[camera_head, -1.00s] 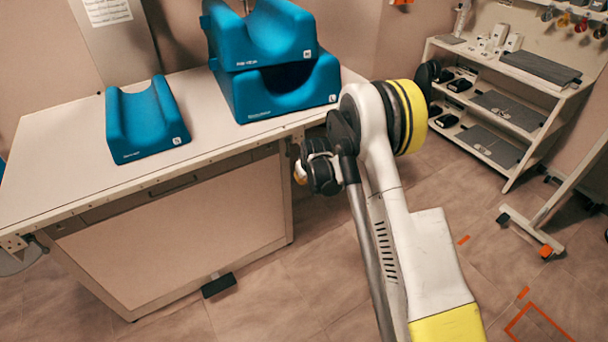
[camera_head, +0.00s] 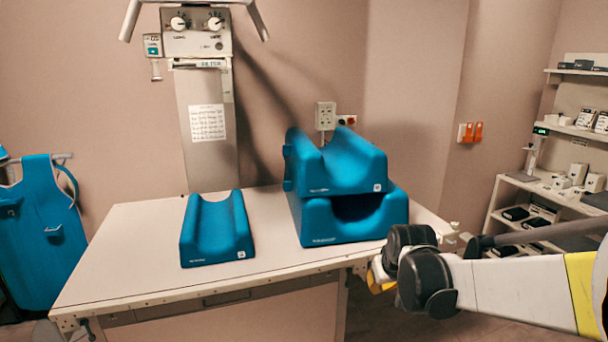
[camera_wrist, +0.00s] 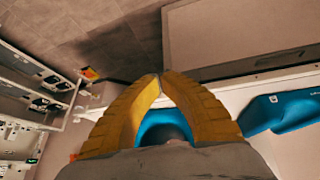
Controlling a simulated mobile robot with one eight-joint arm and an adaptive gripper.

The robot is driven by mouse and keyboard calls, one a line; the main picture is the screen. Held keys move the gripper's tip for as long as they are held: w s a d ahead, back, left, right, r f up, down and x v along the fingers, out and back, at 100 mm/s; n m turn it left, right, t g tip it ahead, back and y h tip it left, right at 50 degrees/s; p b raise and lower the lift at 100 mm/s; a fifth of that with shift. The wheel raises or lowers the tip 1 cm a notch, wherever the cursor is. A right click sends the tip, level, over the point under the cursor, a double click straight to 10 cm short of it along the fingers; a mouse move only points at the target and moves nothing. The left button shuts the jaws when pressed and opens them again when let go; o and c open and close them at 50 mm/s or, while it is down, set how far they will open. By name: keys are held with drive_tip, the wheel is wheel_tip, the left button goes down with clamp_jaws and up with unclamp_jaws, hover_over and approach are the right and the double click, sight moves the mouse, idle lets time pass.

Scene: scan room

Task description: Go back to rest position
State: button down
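My gripper (camera_wrist: 160,76) shows in the wrist view as two yellow fingers whose tips meet, with nothing seen held between them. In the head view only a bit of its yellow (camera_head: 380,278) shows, beyond my dark wrist joints at the right front corner of the table (camera_head: 130,240). My arm comes in from the right edge. The gripper is in front of and to the right of two stacked blue cushions, the upper one (camera_head: 335,170) and the lower one (camera_head: 345,222). In the wrist view, part of a blue cushion shows behind the fingers.
A single blue cushion (camera_head: 217,230) lies on the table's left part. A grey column with a dial panel (camera_head: 196,32) stands behind the table. A blue apron (camera_head: 40,235) hangs at the left. White shelves (camera_head: 490,215) with small boxes stand at the right.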

drive_tip(key=s+r+m, duration=0.1)
drive_tip(key=s+r, duration=0.1)
drive_tip(key=s, duration=1.1)
drive_tip(key=s+r, duration=0.3)
drive_tip(key=s, duration=1.1)
drive_tip(key=shift+a+m+t, duration=0.2)
drive_tip(key=shift+m+t, duration=0.1)
drive_tip(key=shift+m, duration=0.1)
drive_tip(key=shift+r, duration=0.1)
